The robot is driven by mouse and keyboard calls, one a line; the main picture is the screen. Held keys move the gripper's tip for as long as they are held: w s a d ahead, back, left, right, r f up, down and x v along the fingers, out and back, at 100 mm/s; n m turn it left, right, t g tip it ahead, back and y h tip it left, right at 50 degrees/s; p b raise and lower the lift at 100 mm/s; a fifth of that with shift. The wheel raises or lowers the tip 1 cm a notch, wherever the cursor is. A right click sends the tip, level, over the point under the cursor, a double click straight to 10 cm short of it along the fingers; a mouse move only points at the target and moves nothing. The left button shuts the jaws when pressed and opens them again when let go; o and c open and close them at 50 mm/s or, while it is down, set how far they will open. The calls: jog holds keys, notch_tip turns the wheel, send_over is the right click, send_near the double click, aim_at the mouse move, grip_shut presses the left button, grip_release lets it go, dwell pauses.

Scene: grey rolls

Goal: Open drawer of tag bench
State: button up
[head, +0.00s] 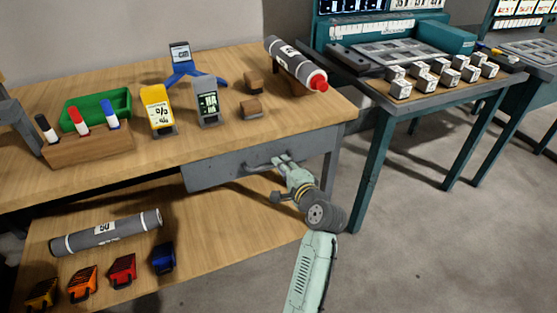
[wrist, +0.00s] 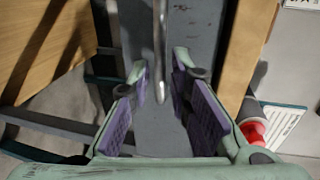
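The tag bench is a wooden-topped bench (head: 210,140) with a grey drawer (head: 222,171) under its front edge. The drawer looks closed, its front about in line with the bench edge. Its metal bar handle (head: 258,165) is partly hidden by my gripper (head: 284,160) in the head view. In the wrist view, the handle (wrist: 160,45) runs between the two purple-padded fingers of my gripper (wrist: 160,72). The fingers are open, with a gap on each side of the bar. The grey drawer front (wrist: 198,30) lies just beyond.
The bench top holds a grey roll with a red cap (head: 296,62), a green tray (head: 97,107), a marker block (head: 88,143) and small tag stands. A lower shelf (head: 215,235) carries another roll (head: 107,232). A teal table (head: 372,160) stands close right; floor in front is clear.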

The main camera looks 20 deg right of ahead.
jog(key=shift+x, duration=1.6)
jog(key=shift+c, duration=0.2)
grip_shut()
